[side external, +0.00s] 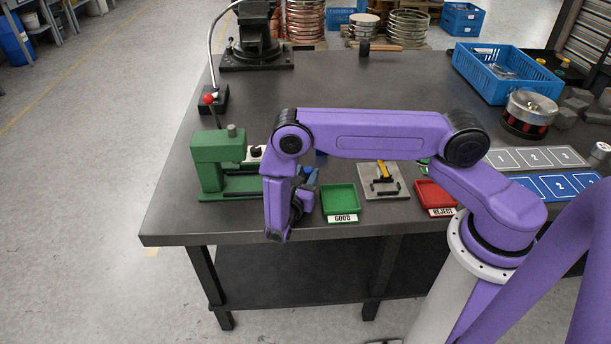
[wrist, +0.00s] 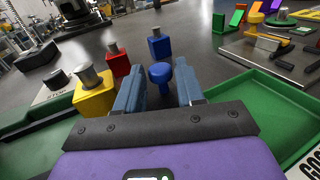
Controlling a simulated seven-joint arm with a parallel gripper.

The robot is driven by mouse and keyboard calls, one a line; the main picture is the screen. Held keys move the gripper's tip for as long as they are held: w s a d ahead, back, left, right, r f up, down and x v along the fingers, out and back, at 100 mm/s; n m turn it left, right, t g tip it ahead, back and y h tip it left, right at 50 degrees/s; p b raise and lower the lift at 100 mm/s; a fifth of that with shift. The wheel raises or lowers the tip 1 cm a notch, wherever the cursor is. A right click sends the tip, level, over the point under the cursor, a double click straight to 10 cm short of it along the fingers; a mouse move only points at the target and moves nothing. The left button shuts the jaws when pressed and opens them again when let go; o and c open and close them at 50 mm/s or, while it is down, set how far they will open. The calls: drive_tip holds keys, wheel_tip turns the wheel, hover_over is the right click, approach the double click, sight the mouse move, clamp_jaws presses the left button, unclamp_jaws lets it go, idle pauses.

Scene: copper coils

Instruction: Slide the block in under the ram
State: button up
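The green press (side external: 207,163) stands at the left of the table in the side view, with a grey cylinder on top and a red-knobbed lever (side external: 210,98) behind it. My gripper (side external: 306,185) is low, between the press and the green GOOD tray, partly hidden by my arm. In the wrist view, its blue fingers (wrist: 160,95) are open. A blue mushroom-shaped knob (wrist: 160,72) shows between them, with gaps on both sides. Yellow (wrist: 92,97), red (wrist: 117,66) and blue (wrist: 159,47) blocks with grey cylinders on top stand beyond. Which block the task means is unclear.
The GOOD tray (side external: 340,199) and the red REJECT tray (side external: 436,194) flank a grey plate (side external: 380,180) with small parts. A blue crate (side external: 507,72) and a round metal part (side external: 530,113) are at the right. The table's back middle is mostly clear.

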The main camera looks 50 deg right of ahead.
drive_tip(key=shift+c, duration=0.3)
clamp_jaws()
drive_tip(key=w+a, duration=0.9)
drive_tip(key=shift+o, duration=0.3)
unclamp_jaws()
drive_tip(key=shift+s+a, duration=0.1)
drive_tip(key=v, duration=1.7)
drive_tip(key=shift+a, duration=0.1)
drive_tip(key=shift+r, duration=0.1)
